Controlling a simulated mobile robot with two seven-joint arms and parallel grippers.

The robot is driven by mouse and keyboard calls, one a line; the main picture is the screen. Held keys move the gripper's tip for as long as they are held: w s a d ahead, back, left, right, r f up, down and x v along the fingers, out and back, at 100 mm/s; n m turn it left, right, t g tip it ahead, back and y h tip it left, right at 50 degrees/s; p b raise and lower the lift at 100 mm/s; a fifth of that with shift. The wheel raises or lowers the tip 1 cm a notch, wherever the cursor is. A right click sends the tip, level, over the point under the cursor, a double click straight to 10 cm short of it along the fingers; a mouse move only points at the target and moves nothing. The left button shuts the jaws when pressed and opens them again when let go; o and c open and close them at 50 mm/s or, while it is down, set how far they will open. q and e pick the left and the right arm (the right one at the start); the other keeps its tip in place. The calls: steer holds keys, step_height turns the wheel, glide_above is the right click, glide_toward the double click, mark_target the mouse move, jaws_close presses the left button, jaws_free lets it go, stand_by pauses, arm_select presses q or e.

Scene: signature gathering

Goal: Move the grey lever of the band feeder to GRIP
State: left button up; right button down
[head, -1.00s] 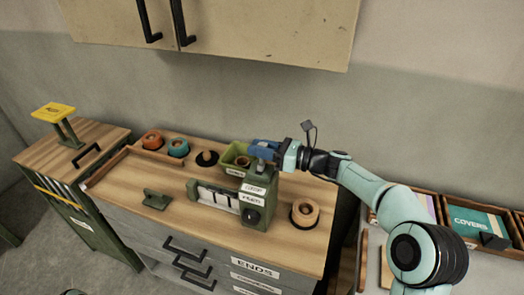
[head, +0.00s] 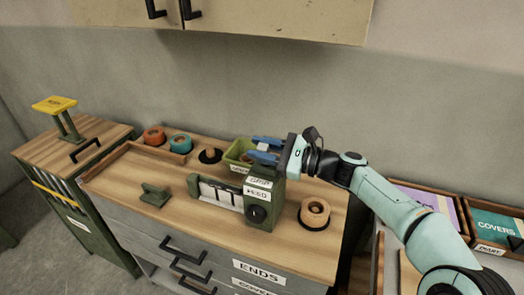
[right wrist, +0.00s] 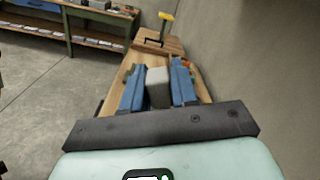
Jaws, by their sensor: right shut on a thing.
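The band feeder (head: 257,213) is a green unit on the wooden top of the drawer cabinet, with a dark round knob and white labels reading GRIP (head: 258,182) and FEED (head: 256,192). My right gripper (head: 258,148) is above the feeder, coming from the right, its blue fingers on either side of the lever. In the right wrist view the grey lever (right wrist: 158,88) stands between the fingers and the gripper is shut on it. In the head view the lever is mostly hidden, so I cannot tell its exact setting. My left gripper is not in view.
A green bin (head: 238,153) stands right behind the feeder. A tan roll (head: 315,211) is to its right; orange (head: 154,136) and teal (head: 180,143) rolls stand at the back left. A small green stand (head: 154,195) is left. Trays with covers (head: 495,225) lie at the right.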

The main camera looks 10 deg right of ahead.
stand_by(0.4)
steer(key=c, duration=1)
jaws_free()
steer(key=shift+o, duration=0.2)
steer(key=shift+s, duration=0.1)
steer(key=v, duration=1.3)
steer(key=shift+b, duration=0.35)
steer(key=shift+s+d, duration=0.1)
